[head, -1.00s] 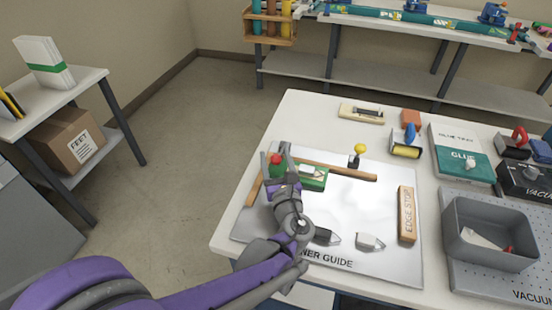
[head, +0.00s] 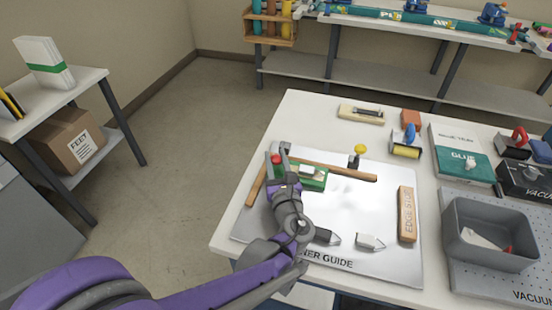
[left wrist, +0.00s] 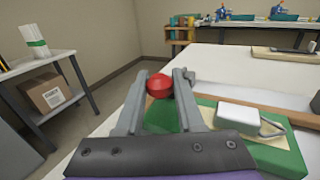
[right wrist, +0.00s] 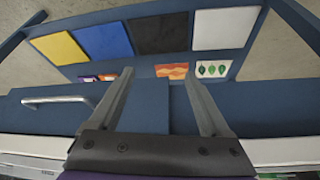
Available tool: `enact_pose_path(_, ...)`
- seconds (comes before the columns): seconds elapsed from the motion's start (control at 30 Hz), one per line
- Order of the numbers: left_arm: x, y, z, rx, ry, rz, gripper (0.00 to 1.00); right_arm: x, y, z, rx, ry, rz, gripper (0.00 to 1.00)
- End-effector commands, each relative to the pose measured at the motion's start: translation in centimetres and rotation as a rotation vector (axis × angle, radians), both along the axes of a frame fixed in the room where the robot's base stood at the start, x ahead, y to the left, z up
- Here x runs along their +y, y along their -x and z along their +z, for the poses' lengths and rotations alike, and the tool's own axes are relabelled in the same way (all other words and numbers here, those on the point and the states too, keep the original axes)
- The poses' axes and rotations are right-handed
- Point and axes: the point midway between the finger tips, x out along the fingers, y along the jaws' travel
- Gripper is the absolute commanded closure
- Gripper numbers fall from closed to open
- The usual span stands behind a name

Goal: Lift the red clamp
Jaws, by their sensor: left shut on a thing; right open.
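The red clamp shows as a round red knob (head: 276,159) near the far left corner of the metal corner guide board (head: 300,240). The knob also shows in the left wrist view (left wrist: 159,86). My left gripper (head: 279,154) is shut on it, with the fingers on either side of the knob in the left wrist view (left wrist: 162,74). The clamp's lower part is hidden by my gripper. A green block (head: 322,180) with a white piece on top lies right beside the gripper. My right gripper (right wrist: 160,78) is open and empty, and shows only in the right wrist view.
A wooden strip (head: 345,172) and a yellow-knobbed clamp (head: 358,154) lie to the right. An edge stop block (head: 407,214) and a grey bin (head: 490,232) stand farther right. My right gripper faces a blue panel (right wrist: 155,103) with coloured squares.

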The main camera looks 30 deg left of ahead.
Motion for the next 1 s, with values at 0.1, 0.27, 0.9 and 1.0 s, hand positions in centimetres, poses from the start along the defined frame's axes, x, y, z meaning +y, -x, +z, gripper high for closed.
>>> enact_pose_path(0.1, -0.01, 0.02, -0.02, 0.000, 0.000, 0.000, 1.00, 0.00, 0.00, 0.00, 0.000, 0.000, 0.000, 0.19)
enact_pose_path(0.27, -0.01, 0.02, -0.02, 0.001, 0.001, 0.000, 1.00, 0.00, 0.00, 0.00, 0.000, 0.000, 0.000, 0.19)
enact_pose_path(0.9, -0.01, 0.02, 0.11, 0.007, 0.004, 0.000, 1.00, 0.00, 0.00, 0.23, -0.001, 0.000, 0.000, 0.19)
enact_pose_path(1.0, 0.00, 0.00, 0.45, 0.028, 0.008, 0.000, 1.00, 0.00, 0.00, 0.77, -0.003, 0.000, 0.000, 0.19)
